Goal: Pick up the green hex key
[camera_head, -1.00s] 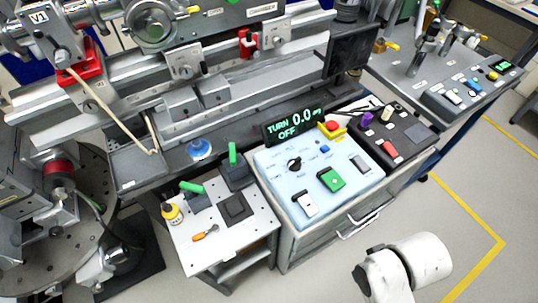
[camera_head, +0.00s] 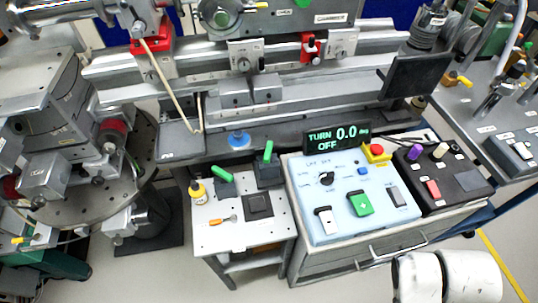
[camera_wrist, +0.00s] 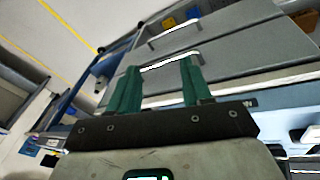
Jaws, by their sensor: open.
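Two green-handled pieces stand on the small white-topped side table (camera_head: 207,238) in the head view. One green handle (camera_head: 222,174) leans in a dark block at the left. The other green handle (camera_head: 268,151) stands nearly upright in a dark block to its right. I cannot tell which is the green hex key. In the wrist view my gripper (camera_wrist: 160,68) is open and empty, its two green fingers apart, with grey drawer fronts beyond. The gripper is not seen in the head view, and neither green handle is seen for certain in the wrist view.
A long metal rail bench (camera_head: 300,88) runs behind. Floor is open in front.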

